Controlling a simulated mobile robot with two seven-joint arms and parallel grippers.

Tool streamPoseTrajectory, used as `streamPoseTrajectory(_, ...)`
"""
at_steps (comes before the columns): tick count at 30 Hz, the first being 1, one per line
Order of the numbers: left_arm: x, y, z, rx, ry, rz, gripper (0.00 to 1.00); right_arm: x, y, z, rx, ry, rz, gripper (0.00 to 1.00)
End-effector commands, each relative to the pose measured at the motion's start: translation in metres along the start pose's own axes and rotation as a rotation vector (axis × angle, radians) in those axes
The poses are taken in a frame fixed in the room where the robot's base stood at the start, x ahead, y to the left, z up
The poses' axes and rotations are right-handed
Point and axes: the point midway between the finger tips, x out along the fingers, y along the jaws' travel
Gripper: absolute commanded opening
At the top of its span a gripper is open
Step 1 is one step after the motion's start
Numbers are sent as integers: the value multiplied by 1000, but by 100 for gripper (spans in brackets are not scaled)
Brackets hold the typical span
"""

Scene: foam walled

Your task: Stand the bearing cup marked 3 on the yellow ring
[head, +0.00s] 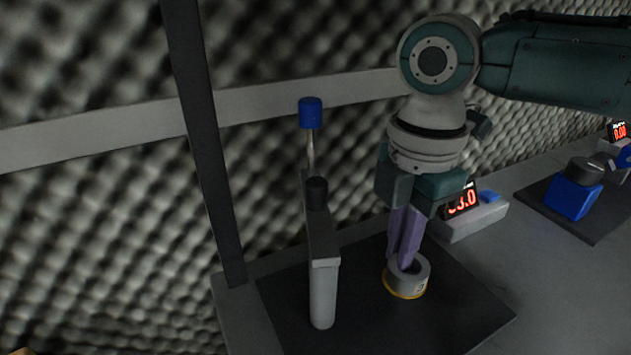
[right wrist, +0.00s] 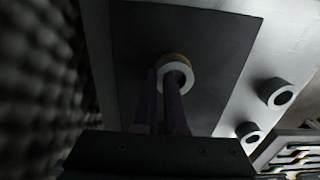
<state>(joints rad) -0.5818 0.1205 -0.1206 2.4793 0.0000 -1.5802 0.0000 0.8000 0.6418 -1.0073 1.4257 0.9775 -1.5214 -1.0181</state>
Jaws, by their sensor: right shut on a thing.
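The bearing cup (head: 419,278) is a short grey cylinder with an open top and a small mark on its side, too small to read surely. It is upright on the yellow ring (head: 401,295), whose rim shows around its base on the dark mat. My right gripper (head: 404,264) points down with purple fingers shut on the cup's wall. In the right wrist view the cup (right wrist: 183,72) is at the fingertips, with a yellow edge of the ring (right wrist: 174,57) behind it. My left gripper is in neither view.
A stand with a blue-topped rod (head: 311,113) rises left of the cup. A red-digit display (head: 462,200) and a blue device (head: 574,196) stand to the right. A foam wall is behind.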

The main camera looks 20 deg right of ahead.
Motion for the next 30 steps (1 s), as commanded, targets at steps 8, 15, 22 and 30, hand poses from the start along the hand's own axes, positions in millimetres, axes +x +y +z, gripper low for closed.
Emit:
streamPoseTrajectory(8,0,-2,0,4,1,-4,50,0,0,0,0,0,0,38)
streamPoseTrajectory(15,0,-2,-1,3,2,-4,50,0,0,0,0,0,0,39)
streamPoseTrajectory(22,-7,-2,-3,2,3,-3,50,-28,1,0,1,0,3,39)
streamPoseTrajectory(30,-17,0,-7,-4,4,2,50,-89,1,0,0,1,4,39)
